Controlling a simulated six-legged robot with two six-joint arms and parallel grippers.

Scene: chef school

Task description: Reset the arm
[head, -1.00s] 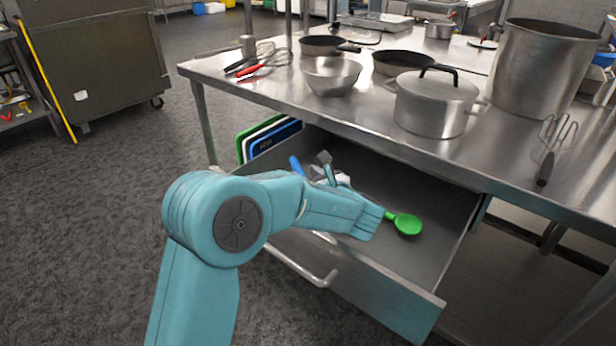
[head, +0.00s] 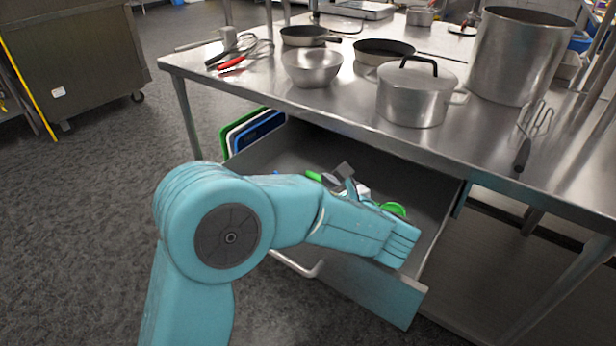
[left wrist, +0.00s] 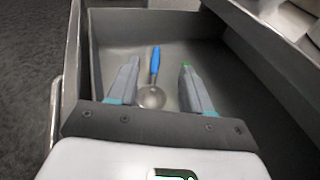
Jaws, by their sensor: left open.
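My left arm comes in from the left in the head view and reaches over the open drawer (head: 372,287). My left gripper (left wrist: 161,68) is open above the drawer, its two fingers apart with nothing held between them. In the left wrist view, a ladle-like utensil with a blue handle (left wrist: 155,62) and round metal bowl lies on the drawer floor, seen between the fingers. A green utensil (head: 394,209) lies in the drawer, partly hidden by my arm. My right gripper is not in view.
The steel table (head: 265,92) above the drawer holds a metal bowl (head: 312,67), a lidded pot (head: 413,97), a tall stockpot (head: 517,60), pans and a whisk. Cutting boards (head: 255,131) stand left of the drawer. Open floor lies to the left.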

